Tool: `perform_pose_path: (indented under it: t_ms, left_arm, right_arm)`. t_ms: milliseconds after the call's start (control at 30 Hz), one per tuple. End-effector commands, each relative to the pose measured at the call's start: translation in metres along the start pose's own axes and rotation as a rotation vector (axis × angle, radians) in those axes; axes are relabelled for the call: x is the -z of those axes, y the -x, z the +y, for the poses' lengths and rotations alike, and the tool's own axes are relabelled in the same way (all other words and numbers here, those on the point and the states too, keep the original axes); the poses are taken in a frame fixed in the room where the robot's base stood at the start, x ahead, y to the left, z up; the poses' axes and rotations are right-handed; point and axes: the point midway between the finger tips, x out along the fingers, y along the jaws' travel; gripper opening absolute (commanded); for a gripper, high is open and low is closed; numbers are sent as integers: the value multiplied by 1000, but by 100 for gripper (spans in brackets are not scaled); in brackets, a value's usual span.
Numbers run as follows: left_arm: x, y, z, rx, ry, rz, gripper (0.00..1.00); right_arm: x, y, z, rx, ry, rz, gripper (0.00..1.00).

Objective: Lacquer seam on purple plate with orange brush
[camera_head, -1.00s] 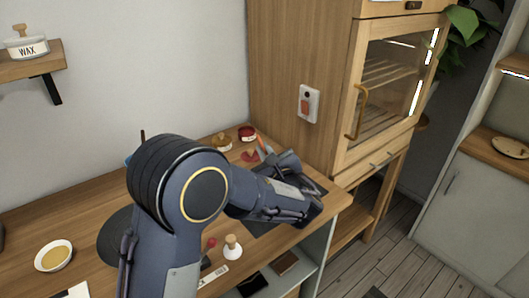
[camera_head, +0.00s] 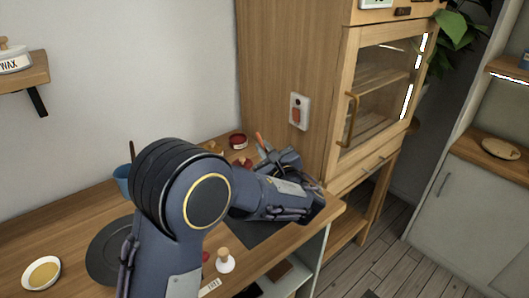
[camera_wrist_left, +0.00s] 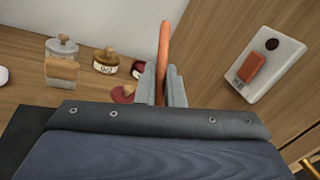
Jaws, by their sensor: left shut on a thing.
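My left gripper (camera_head: 268,153) is over the far right part of the wooden worktop, low beside the cabinet. It is shut on the orange brush (camera_head: 260,139), whose handle points up. In the left wrist view the orange brush (camera_wrist_left: 164,50) stands between the two grey fingers of the gripper (camera_wrist_left: 162,88); its lower end is hidden. I cannot make out a purple plate or its seam; my arm covers much of the worktop. My right gripper does not show.
A red jar (camera_head: 237,140) stands near the wall. Jars (camera_wrist_left: 105,60) and a red piece (camera_wrist_left: 122,94) lie near the gripper. A stamp (camera_head: 225,260), a dark round mat (camera_head: 105,250) and a small bowl (camera_head: 42,272) are nearer. The cabinet (camera_head: 285,60) bounds the right side.

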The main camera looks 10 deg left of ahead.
Motion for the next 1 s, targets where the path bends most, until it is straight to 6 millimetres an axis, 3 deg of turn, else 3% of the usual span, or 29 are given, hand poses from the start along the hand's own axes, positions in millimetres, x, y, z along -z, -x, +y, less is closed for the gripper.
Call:
perform_pose_path:
  t_ms: [1000]
  left_arm:
    - [-45, -2, -18, -8, 0, -4, 0]
  right_arm:
    - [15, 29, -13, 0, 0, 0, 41]
